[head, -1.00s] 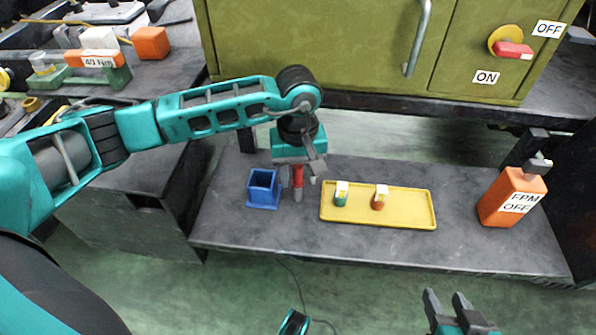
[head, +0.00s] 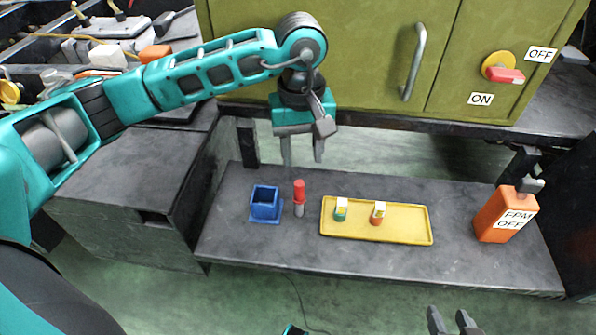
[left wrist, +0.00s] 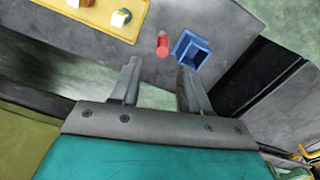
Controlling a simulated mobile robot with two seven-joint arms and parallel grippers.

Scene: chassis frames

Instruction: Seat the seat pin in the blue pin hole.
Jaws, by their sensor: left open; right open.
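The seat pin, red on top and grey below (head: 299,197), stands upright on the low bench, just right of the blue pin hole block (head: 265,203) and apart from it. The block's square opening faces up and looks empty. Both show in the left wrist view, the pin's red end (left wrist: 162,45) beside the blue block (left wrist: 191,50). My left gripper (head: 303,163) is open and empty, above and behind the pin, not touching it. Its fingers (left wrist: 158,68) point toward the pin. My right gripper (head: 449,316) is open and empty at the bottom edge, in front of the bench.
A yellow tray (head: 410,228) with two small white-topped pieces, one green (head: 341,214) and one orange (head: 378,218), lies right of the pin. A green cabinet (head: 340,60) rises behind.

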